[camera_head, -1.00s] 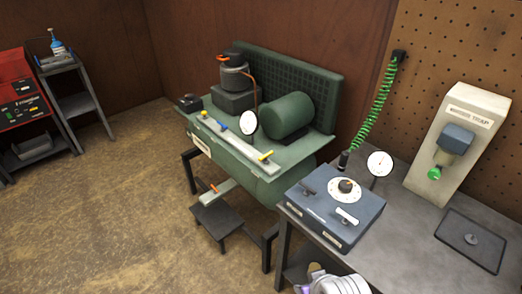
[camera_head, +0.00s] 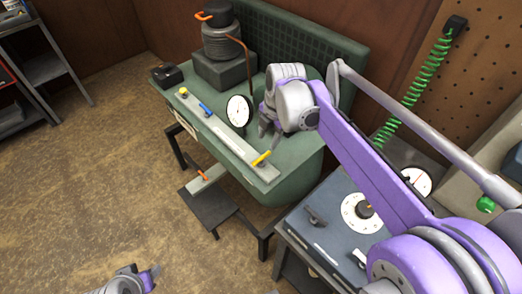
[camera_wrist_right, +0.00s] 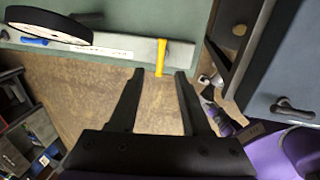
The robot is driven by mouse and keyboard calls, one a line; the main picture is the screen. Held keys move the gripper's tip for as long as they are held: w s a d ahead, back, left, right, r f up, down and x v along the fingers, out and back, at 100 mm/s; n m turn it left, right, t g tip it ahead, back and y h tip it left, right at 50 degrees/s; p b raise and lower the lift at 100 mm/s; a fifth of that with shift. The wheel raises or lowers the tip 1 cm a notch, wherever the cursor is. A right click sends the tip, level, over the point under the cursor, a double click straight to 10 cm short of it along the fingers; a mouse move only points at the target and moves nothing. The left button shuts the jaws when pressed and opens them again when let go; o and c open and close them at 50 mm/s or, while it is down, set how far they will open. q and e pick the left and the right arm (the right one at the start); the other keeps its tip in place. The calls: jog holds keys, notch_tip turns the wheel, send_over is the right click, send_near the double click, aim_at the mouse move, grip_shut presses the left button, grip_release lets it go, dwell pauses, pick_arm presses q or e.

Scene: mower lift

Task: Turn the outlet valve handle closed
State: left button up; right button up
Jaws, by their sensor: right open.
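A yellow lever handle (camera_head: 261,158) sits at the near right end of a light grey strip (camera_head: 216,127) on the green compressor's deck. I cannot read which lever is marked as the outlet valve. In the right wrist view the yellow handle (camera_wrist_right: 161,57) lies just beyond and between my open fingertips, with nothing held. My right gripper (camera_head: 267,128) hangs above the strip's right end, behind the yellow handle in the head view. A blue lever (camera_head: 205,109) and a yellow knob (camera_head: 184,92) sit farther left on the strip. My left gripper (camera_head: 150,276) is low at the bottom edge, its opening unclear.
A round white gauge (camera_head: 239,111) stands beside the strip, close to my right gripper. An orange-handled valve (camera_head: 203,175) is lower down, by a dark step (camera_head: 212,206). A blue-grey control box (camera_head: 330,222) stands on the bench at right.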

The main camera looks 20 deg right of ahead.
aim_at(263, 156)
jog(key=f, duration=0.3)
jog(key=w+f, duration=0.1)
jog(key=f, duration=0.5)
jog(key=shift+w+a+f+b, duration=0.25)
jog(key=shift+a+f+b, duration=0.1)
jog(key=shift+a+f, duration=0.05)
grip_shut()
